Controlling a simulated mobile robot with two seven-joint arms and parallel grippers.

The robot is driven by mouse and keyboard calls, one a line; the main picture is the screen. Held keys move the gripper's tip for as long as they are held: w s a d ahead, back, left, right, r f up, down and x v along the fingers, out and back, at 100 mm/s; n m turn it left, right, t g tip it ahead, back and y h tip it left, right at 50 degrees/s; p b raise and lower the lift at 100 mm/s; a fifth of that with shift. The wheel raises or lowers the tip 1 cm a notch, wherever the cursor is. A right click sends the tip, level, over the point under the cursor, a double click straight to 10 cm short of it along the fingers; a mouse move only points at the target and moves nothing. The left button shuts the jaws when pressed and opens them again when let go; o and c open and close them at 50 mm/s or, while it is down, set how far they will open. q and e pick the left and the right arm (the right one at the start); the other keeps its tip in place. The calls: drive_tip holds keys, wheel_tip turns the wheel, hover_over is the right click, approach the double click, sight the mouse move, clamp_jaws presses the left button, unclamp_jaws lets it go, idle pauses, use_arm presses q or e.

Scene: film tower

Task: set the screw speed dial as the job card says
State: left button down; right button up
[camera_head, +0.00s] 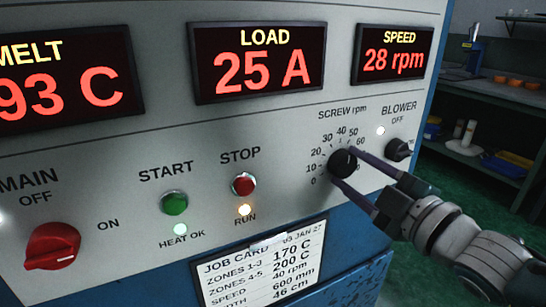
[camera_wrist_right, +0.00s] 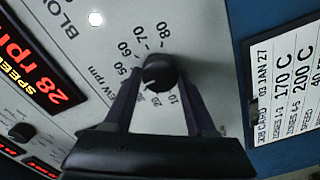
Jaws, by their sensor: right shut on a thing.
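The black screw speed dial (camera_head: 342,160) sits on the grey panel, with a scale printed around it. My right gripper (camera_head: 344,166) is shut on this dial, one finger on either side. The right wrist view also shows the dial (camera_wrist_right: 159,72) between the fingers. I cannot clearly tell where its pointer is. The speed display (camera_head: 394,54) reads 28 rpm. The job card (camera_head: 262,266) below the panel lists a speed of 40 rpm; it also shows in the right wrist view (camera_wrist_right: 290,85). My left gripper is not in view.
The black blower knob (camera_head: 399,149) is close to the right of the dial. The red stop button (camera_head: 243,184), green start button (camera_head: 174,203) and red main switch (camera_head: 52,246) are to the left. The load display (camera_head: 258,62) reads 25 A. A shelf bench (camera_head: 480,155) stands behind at right.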

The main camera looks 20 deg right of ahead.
drive_tip(key=o, duration=1.4)
drive_tip(key=shift+c, duration=0.2)
drive_tip(key=s+p, duration=0.1)
drive_tip(key=s, duration=0.9)
drive_tip(key=shift+d, duration=0.4)
drive_tip(key=shift+w, duration=0.1)
